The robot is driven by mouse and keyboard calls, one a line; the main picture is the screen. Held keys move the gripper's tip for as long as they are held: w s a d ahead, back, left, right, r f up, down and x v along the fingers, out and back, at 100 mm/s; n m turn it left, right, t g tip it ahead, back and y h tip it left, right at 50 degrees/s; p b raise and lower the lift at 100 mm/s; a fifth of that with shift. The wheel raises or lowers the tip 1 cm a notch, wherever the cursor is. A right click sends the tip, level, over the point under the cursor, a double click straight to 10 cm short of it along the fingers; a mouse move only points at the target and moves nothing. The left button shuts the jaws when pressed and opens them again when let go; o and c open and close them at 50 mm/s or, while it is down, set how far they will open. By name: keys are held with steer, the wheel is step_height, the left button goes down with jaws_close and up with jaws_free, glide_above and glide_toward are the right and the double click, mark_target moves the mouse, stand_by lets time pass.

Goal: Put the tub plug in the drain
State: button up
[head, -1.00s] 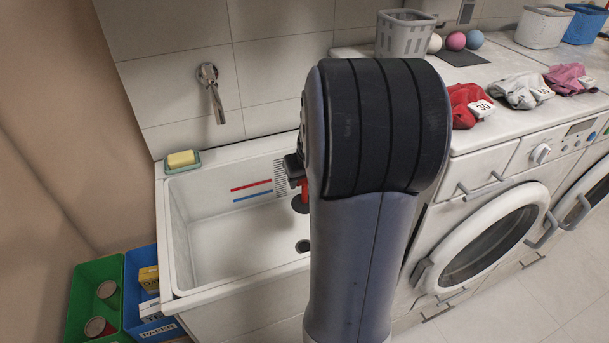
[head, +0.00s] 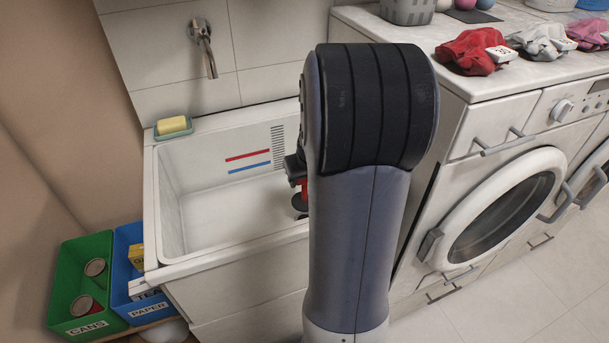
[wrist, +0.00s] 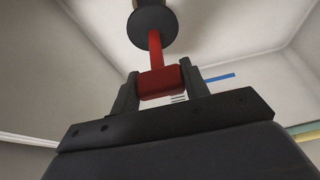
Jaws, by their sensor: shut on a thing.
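The tub plug, a black disc (wrist: 152,28) on a red stem and grip (wrist: 160,83), is in my gripper (wrist: 158,74). The two fingers are shut on the red grip. In the head view my gripper (head: 294,166) is above the right part of the white sink tub (head: 155,215), and the plug's disc (head: 299,202) shows below it, partly behind my arm. The drain does not show clearly in the head view. A dark and tan shape lies just beyond the disc at the top of the wrist view; I cannot tell whether the disc touches it.
A wall tap (head: 204,45) hangs over the tub's back. A soap dish (head: 173,127) sits on its back left corner. Green (head: 70,258) and blue (head: 122,262) bins stand at left.

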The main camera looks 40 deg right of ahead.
steer(key=shift+f+b, duration=2.65)
steer(key=shift+f, duration=0.9)
steer(key=shift+f+b, duration=0.4)
steer(key=shift+f, duration=0.05)
steer(key=o, duration=1.4)
step_height(320, 180, up, 10)
steer(key=shift+p, duration=1.05)
step_height(320, 180, down, 10)
steer(key=shift+r+b, duration=0.1)
steer(key=shift+b, duration=1)
steer(key=shift+r+p, duration=0.4)
steer(key=shift+p, duration=0.1)
